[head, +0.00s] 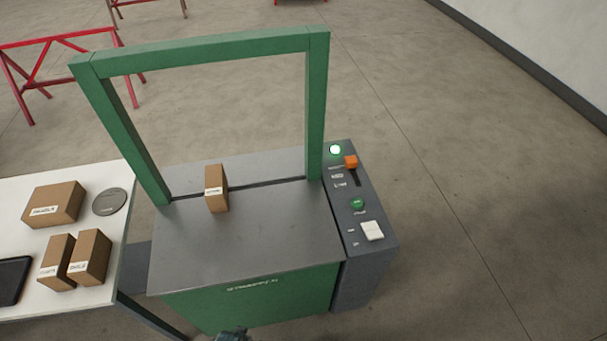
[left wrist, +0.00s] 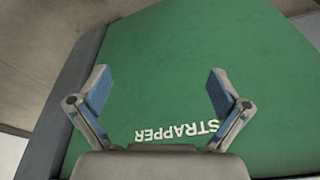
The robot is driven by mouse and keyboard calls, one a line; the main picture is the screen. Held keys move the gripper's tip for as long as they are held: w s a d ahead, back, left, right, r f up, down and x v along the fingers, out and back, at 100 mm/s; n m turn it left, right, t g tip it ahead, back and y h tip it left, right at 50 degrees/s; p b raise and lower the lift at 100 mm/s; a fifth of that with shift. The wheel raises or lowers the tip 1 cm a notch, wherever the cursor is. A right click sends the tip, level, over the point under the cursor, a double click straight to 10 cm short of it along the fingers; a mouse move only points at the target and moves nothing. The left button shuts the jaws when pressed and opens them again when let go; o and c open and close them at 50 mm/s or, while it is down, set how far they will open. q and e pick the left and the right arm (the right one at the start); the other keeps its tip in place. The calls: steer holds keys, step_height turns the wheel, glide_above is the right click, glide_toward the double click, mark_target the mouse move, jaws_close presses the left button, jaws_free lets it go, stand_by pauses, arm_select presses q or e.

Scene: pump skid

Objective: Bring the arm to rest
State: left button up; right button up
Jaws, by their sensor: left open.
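My left gripper (left wrist: 159,78) is open and empty in the left wrist view, its two blue-padded fingers spread wide. It faces the green front panel (left wrist: 185,60) of the strapper, whose white lettering lies behind the fingers. In the head view a small dark part, probably of my left arm or gripper, shows at the bottom edge, in front of the strapper (head: 250,240). The strapper has a grey top and a green arch (head: 205,52). A small upright brown carton (head: 216,189) stands on its top, by the arch. My right gripper is not in view.
The strapper's control panel (head: 362,267) has a lit lamp (head: 335,150), an orange knob, a green button and a white switch. A white table (head: 98,187) at the left holds several cartons, a grey disc and a black tablet. A red trestle stands behind. Floor at right is clear.

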arm_select(q)
steer(key=s+a+f+g+b, duration=0.1)
steer(key=s+f+b, duration=0.15)
steer(key=f, duration=0.75)
steer(key=s+f+b, duration=0.1)
steer(key=s+f, duration=0.3)
steer(key=f, duration=0.5)
steer(key=s+a+f+b, duration=0.2)
steer(key=s+f, duration=1.1)
steer(key=s, duration=0.1)
steer(key=shift+s+a+g+b, duration=0.15)
steer(key=shift+a+g+b, duration=0.1)
steer(key=shift+g+b, duration=0.15)
